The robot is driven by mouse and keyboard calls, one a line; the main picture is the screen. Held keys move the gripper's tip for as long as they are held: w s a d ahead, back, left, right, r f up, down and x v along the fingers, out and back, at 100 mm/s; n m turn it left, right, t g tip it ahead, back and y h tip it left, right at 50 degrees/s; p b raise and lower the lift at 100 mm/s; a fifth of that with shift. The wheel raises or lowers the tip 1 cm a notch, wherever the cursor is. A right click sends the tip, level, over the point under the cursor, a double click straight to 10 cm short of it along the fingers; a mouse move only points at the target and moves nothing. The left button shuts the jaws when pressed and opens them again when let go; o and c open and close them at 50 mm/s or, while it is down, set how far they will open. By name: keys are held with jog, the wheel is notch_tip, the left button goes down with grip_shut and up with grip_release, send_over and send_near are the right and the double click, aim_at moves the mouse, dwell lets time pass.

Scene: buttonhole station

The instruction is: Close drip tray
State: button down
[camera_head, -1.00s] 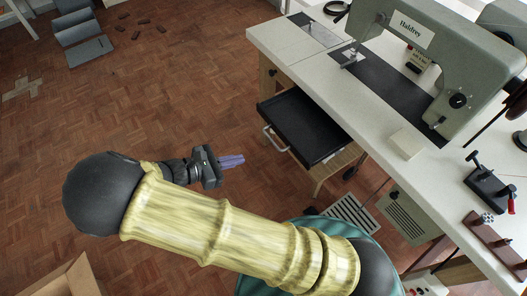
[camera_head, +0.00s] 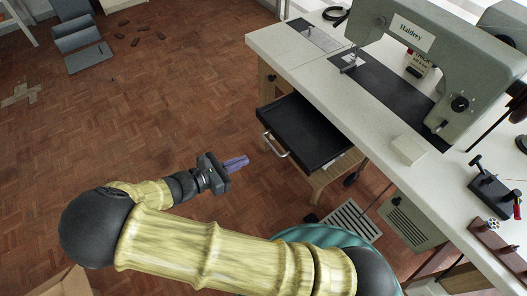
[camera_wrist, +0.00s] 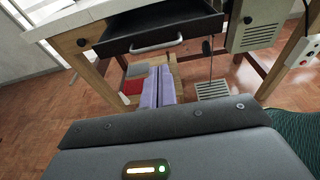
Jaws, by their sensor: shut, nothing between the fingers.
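The drip tray (camera_head: 305,132) is a black, shallow drawer that sticks out from under the white worktable, with a pale bar handle on its front. In the wrist view its dark front (camera_wrist: 185,30) and the handle (camera_wrist: 155,47) show at the top, above my fingers. My gripper (camera_head: 237,163) has purple fingers, shut and empty. It is to the left of and slightly below the handle in the head view, with a small gap of floor between. In the wrist view the fingertips (camera_wrist: 159,85) point toward the space below the tray front.
The worktable (camera_head: 285,50) carries a grey sewing machine (camera_head: 450,50). A wooden shelf (camera_head: 335,172) is under the tray. A vented grey box (camera_wrist: 252,25) hangs right of the tray. Open parquet floor (camera_head: 180,100) lies left of the table.

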jog(key=b+x, duration=0.1)
jog(key=x, duration=0.7)
jog(key=shift+d, duration=0.25)
jog(key=shift+w+f, duration=0.1)
jog(key=shift+w, duration=0.05)
